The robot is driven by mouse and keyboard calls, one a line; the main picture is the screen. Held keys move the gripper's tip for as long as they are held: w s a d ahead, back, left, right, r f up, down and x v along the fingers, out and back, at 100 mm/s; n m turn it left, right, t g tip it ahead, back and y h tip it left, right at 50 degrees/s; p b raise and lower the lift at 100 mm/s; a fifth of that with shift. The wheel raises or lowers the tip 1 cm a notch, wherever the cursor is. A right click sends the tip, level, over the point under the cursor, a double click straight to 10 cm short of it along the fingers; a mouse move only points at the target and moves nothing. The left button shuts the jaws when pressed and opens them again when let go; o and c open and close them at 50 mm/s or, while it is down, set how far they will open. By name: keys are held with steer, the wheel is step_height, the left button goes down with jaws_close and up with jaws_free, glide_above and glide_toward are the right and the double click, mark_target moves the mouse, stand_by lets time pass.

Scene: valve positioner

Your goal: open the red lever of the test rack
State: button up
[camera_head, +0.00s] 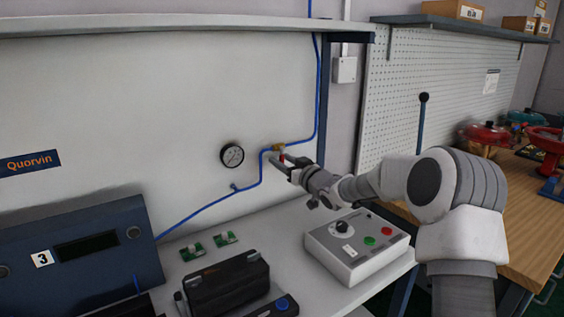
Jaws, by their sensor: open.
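The test rack's pale back panel (120,130) carries a blue air line (203,208) with a small brass valve (278,147). A small red piece, which looks like the red lever (282,157), shows just below the valve, partly hidden by my gripper. My gripper (281,164) is open, with its fingertips right at the red lever. I cannot tell whether the fingers touch it or stand on both sides of it. The lever's exact angle is too small to tell.
A round gauge (232,155) sits on the panel left of the valve. Below stand a grey control box (352,250) with a knob and buttons, a black case (227,290), and two green boards (193,252). A dark blue unit (85,255) stands left. A shelf edge (180,24) runs overhead.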

steer(key=shift+w+a, duration=0.2)
jaws_close()
steer(key=shift+p, duration=0.3)
steer(key=m+p, duration=0.3)
steer(key=m, duration=0.1)
steer(key=shift+s+a+r, duration=0.25)
steer(key=shift+s+a, duration=0.05)
steer(key=shift+a, duration=0.1)
steer(key=m+p, duration=0.2)
steer(key=m, duration=0.1)
steer(key=a+m+p, duration=0.1)
steer(key=shift+s+r, duration=0.25)
steer(key=shift+s, duration=0.1)
steer(key=m, duration=0.1)
steer(key=m+p, duration=0.1)
steer(key=m, duration=0.1)
steer(key=r+m, duration=0.1)
steer(key=m, duration=0.1)
steer(key=shift+s+a+p, duration=0.2)
steer(key=shift+a+p, duration=0.05)
steer(key=shift+p, duration=0.15)
steer(key=shift+s+a+r+m+p, duration=0.1)
steer(key=shift+r+m, duration=0.1)
steer(key=shift+m, duration=0.65)
steer(key=shift+w+a+r+m+p, duration=0.15)
steer(key=shift+r+m, duration=0.1)
steer(key=shift+m, duration=0.55)
steer(key=shift+s+d+r+m+p, duration=0.1)
steer(key=shift+s+r+m, duration=0.1)
steer(key=shift+m, duration=0.65)
